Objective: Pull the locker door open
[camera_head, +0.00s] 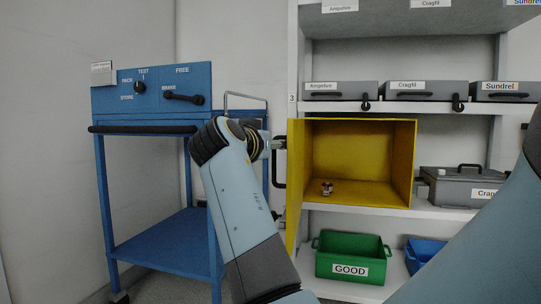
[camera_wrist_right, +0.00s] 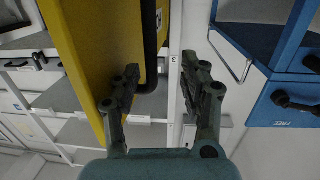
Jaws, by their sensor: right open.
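The yellow locker (camera_head: 360,160) sits on the white shelf unit and its inside shows. Its door (camera_head: 295,165) stands swung out at the left side, seen nearly edge-on. The black bar handle (camera_head: 277,170) is on the door's left face. My right gripper (camera_head: 277,144) is at the handle's upper part, partly hidden by my wrist. In the right wrist view my right gripper (camera_wrist_right: 166,78) is open; the handle (camera_wrist_right: 150,45) shows between the fingers, nearer the left one, beside the yellow door (camera_wrist_right: 95,50). Contact cannot be told. My left gripper is not in view.
A small metallic part (camera_head: 327,189) lies inside the locker. A blue cart (camera_head: 155,195) stands left of my arm. A green GOOD bin (camera_head: 350,257), a blue bin (camera_head: 422,252) and grey cases (camera_head: 462,186) are on the shelves.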

